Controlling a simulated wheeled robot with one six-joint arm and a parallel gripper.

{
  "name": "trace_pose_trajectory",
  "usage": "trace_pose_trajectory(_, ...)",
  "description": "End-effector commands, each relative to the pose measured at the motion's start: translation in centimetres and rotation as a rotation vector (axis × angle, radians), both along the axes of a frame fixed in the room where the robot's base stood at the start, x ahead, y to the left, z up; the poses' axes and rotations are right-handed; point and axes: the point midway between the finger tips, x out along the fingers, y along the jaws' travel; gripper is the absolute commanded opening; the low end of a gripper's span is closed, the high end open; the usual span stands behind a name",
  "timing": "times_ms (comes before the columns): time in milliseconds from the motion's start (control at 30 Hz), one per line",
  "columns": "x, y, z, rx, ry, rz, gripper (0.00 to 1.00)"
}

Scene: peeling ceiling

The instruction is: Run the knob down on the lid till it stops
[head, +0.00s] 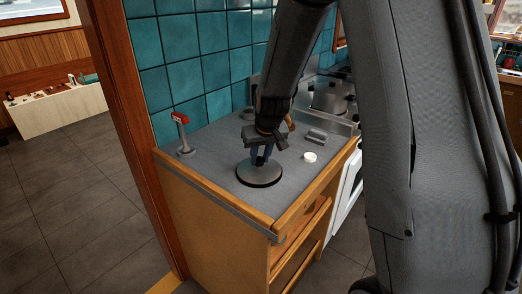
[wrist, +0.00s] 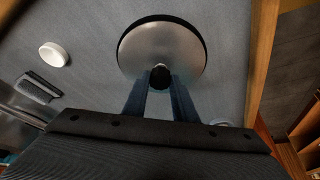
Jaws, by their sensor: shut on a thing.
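The lid (head: 259,177) is a round grey metal disc with a dark rim, lying flat on the grey counter. It also shows in the wrist view (wrist: 160,43). The dark round knob (wrist: 160,77) stands at the lid's middle. My gripper (head: 259,158) is above the lid, pointing down, with its two blue fingers shut on the knob, one on each side. In the wrist view the fingertips (wrist: 160,84) meet the knob's sides. I cannot tell whether a gap lies under the knob.
A small white round piece (head: 310,157) and a grey block (head: 317,136) lie right of the lid. A red-topped stand (head: 182,133) is at the counter's left. Teal tiles (head: 205,60) rise behind. The counter's wooden front edge (head: 310,195) is close. Bare counter lies left of the lid.

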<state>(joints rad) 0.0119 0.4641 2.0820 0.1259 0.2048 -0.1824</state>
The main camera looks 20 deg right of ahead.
Motion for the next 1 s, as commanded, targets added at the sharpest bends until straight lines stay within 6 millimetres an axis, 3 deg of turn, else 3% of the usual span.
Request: trace_pose_trajectory(1000, 0.22, 0.28, -0.42, 0.003, -0.002, -0.149, 0.00)
